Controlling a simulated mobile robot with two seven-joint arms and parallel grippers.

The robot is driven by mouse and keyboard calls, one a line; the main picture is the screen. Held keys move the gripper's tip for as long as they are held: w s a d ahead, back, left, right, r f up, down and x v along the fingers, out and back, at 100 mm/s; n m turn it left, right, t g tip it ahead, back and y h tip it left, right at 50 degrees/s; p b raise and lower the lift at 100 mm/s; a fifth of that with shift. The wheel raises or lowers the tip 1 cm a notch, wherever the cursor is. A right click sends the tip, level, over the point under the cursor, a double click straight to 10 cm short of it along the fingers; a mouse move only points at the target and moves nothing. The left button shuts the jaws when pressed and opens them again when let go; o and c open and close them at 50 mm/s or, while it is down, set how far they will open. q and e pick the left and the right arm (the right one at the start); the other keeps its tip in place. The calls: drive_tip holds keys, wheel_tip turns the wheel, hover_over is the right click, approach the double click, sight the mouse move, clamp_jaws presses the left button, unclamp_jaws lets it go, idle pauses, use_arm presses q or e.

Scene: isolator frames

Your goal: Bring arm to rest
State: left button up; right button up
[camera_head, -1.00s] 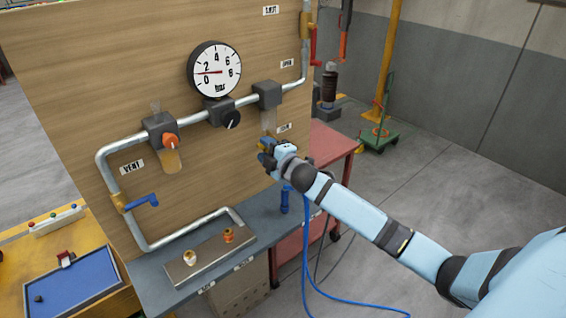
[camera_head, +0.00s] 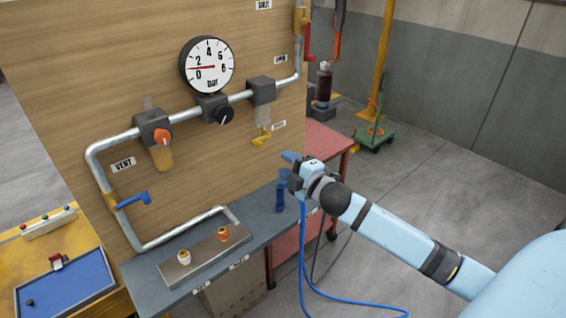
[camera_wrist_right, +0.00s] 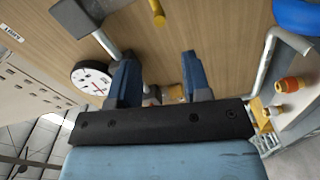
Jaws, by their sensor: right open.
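My right arm (camera_head: 400,232) reaches in from the lower right in the head view. My right gripper (camera_head: 288,165) is in front of the board's right edge, above the grey bench. It is open, and nothing shows between the two blue fingers in the right wrist view (camera_wrist_right: 158,80). A yellow handle (camera_head: 261,140) hangs under the right grey block, up and to the left of the gripper and apart from it. My left gripper is not in view.
A wooden board (camera_head: 90,70) carries a pressure gauge (camera_head: 207,65), pipes and valves. A blue cylinder (camera_head: 281,192) stands on the grey bench (camera_head: 150,280) close under the gripper. A blue hose (camera_head: 304,250) hangs at the right. The floor at the right is mostly clear.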

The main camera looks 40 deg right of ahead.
drive_tip(key=shift+f, duration=0.1)
drive_tip(key=s+a+f+m+g+y+p, duration=0.1)
drive_tip(key=s+a+f+m+g+p, duration=0.1)
drive_tip(key=s+a+f+m, duration=0.4)
drive_tip(key=s+a+f+m+g+y+p, duration=0.1)
drive_tip(key=s+a+f+m+g+p, duration=0.2)
drive_tip(key=s+a+f, duration=1)
drive_tip(key=s+f+m+g, duration=0.2)
drive_tip(key=s+f+m, duration=0.1)
drive_tip(key=s, duration=0.3)
drive_tip(key=shift+s+a+m, duration=0.2)
drive_tip(key=shift+a+m, duration=0.15)
drive_tip(key=shift+m, duration=0.35)
